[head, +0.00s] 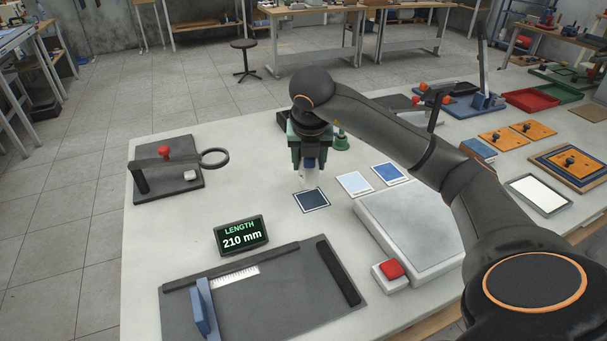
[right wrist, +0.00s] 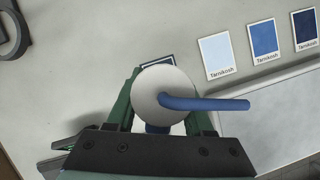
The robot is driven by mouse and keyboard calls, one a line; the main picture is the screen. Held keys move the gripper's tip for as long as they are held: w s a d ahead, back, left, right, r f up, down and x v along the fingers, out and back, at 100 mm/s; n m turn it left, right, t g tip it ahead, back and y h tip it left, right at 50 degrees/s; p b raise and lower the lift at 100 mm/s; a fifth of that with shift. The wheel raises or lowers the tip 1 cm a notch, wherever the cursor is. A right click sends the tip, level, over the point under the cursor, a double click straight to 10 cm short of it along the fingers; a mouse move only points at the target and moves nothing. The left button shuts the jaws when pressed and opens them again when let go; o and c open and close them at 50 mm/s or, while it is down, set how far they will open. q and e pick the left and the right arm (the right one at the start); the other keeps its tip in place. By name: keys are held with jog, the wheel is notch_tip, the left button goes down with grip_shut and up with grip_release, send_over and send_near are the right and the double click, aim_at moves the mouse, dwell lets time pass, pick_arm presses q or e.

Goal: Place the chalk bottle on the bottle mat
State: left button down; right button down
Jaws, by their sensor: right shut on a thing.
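My right gripper (head: 309,163) has green fingers shut on the chalk bottle (head: 307,181), which is pale with a blue part at its top. In the right wrist view the bottle (right wrist: 162,92) shows from above as a round pale top with a blue spout pointing right, between the fingers of the gripper (right wrist: 160,120). A dark blue square with a pale border, seemingly the bottle mat (head: 311,201), lies on the table just in front of the bottle. Its edge (right wrist: 158,60) shows behind the bottle in the wrist view. I cannot tell whether the bottle touches the table. My left gripper is out of view.
Blue-toned cards (head: 354,183) lie right of the mat. A grey slab (head: 412,228) with a red button (head: 391,269) stands front right. A length display (head: 241,236) is front left. The table left of the mat is clear.

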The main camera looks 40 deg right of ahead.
jog(key=shift+w+f, duration=0.5)
jog(key=shift+f, duration=0.05)
jog(key=f, duration=0.3)
jog(key=shift+w+f+p, duration=0.3)
jog(key=shift+f, duration=0.1)
jog(key=shift+a, duration=0.1)
jog(key=shift+f, duration=0.2)
jog(key=shift+c, duration=1.4)
grip_release()
